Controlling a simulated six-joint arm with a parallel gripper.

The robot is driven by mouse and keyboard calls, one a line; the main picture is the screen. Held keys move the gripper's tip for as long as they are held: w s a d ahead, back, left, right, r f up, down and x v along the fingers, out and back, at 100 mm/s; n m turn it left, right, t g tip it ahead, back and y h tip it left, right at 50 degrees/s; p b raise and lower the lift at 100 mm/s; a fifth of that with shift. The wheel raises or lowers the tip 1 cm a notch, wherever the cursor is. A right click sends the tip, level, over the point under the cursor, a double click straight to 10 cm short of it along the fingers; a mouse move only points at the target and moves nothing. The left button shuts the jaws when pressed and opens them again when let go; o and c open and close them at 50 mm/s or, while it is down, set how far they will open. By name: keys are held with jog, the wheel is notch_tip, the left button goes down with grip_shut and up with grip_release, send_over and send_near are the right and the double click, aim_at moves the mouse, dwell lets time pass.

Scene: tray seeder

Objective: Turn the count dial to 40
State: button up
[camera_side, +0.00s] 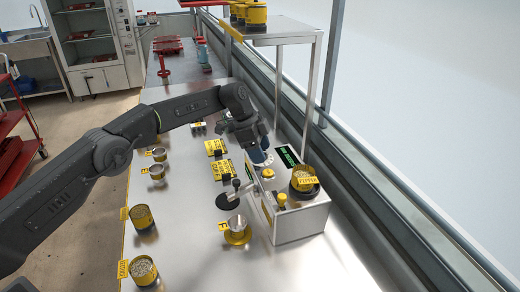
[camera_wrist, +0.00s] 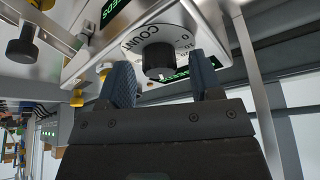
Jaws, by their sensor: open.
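The count dial (camera_wrist: 158,62) is a black knob on a white disc (camera_wrist: 135,40) marked COUNT, with a number scale partly visible along its right side. A small pale mark shows at the knob's lower edge; I cannot read its setting. My gripper (camera_wrist: 160,70) is open, its two blue-grey pads left and right of the knob in the wrist view. A gap shows on both sides, and I cannot tell the depth between pads and knob. In the side view my gripper (camera_side: 258,150) is at the seeder (camera_side: 301,222) and hides most of the dial.
A green-lit display (camera_side: 288,156) is beside the dial. A yellow cup of seeds (camera_side: 304,178) sits on the seeder. A metal shelf (camera_side: 285,28) stands behind. Cups and yellow-labelled items stand on the bench (camera_side: 185,225).

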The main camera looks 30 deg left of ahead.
jog(key=v, duration=1.2)
jog(key=s+a+r+n+t+y, duration=0.1)
jog(key=s+r+n, duration=0.15)
jog(key=r, duration=0.25)
jog(key=s+a+r+n, duration=0.2)
jog(key=s+r, duration=0.2)
jog(key=r, duration=0.2)
jog(key=s+a+r+n+t+y, duration=0.15)
jog(key=s+r+n, duration=0.25)
jog(key=s, duration=0.8)
jog(key=s+a+f+n, duration=0.1)
jog(key=s+f+n, duration=0.1)
jog(key=s, duration=0.6)
jog(key=s+a+f+n+t+y, duration=0.1)
jog(key=s+a+f+n, duration=0.1)
jog(key=s+f, duration=0.3)
jog(key=s+a+f+n+t+y, duration=0.1)
jog(key=s+f, duration=0.3)
jog(key=s, duration=0.7)
jog(key=shift+a+n, duration=0.4)
jog(key=shift+n, duration=0.35)
